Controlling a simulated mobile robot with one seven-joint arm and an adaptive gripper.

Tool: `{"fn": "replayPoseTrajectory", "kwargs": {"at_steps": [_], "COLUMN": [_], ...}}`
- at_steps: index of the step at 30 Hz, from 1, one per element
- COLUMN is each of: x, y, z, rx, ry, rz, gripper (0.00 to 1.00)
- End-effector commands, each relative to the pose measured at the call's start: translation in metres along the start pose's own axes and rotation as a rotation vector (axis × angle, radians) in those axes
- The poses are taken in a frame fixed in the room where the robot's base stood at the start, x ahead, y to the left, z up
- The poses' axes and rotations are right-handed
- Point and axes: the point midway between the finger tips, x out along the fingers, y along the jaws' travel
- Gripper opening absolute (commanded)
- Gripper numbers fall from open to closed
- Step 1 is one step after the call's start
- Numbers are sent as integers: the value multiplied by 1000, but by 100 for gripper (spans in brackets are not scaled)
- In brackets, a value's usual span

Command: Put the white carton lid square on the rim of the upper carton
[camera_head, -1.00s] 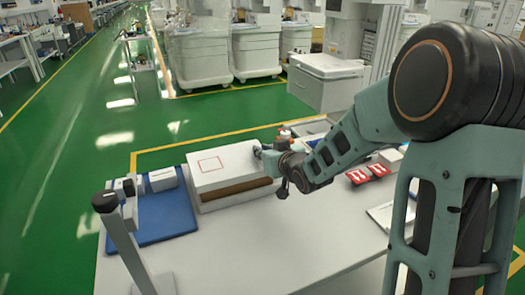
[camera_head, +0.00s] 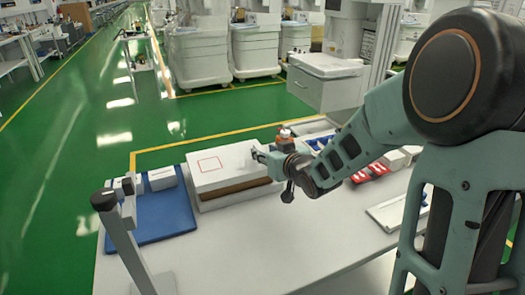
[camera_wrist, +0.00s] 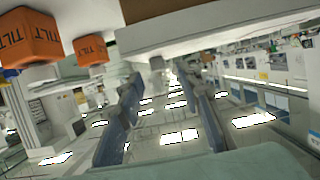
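The white carton lid (camera_head: 215,163), marked with a red square outline, lies on top of the upper carton, whose brown side (camera_head: 236,190) shows as a strip under the lid's front edge. I cannot tell whether the lid is fully seated all round. My gripper (camera_head: 257,154) is at the lid's right end, partly hidden by my wrist. In the wrist view its two fingers (camera_wrist: 165,115) stand apart with nothing held between them. A white slab edge (camera_wrist: 215,30) and a brown surface (camera_wrist: 170,9) cross the top of that view, beyond the fingers. Contact with the lid cannot be told.
A blue mat (camera_head: 160,212) with small white boxes (camera_head: 161,178) lies left of the carton. A grey post (camera_head: 122,240) stands at the table's front left. Red-and-white packets (camera_head: 368,172) lie at the right. Orange TILT blocks (camera_wrist: 31,38) show in the wrist view.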

Motion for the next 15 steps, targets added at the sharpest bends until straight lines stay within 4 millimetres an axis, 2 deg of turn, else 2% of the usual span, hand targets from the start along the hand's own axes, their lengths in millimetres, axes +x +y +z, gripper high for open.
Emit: {"fn": "replayPoseTrajectory", "kwargs": {"at_steps": [6, 15], "x": [-40, -80], "y": [1, 1], "z": [-2, -1], "rx": [-3, -2], "ry": [3, 3], "rz": [3, 2], "gripper": [33, 33]}}
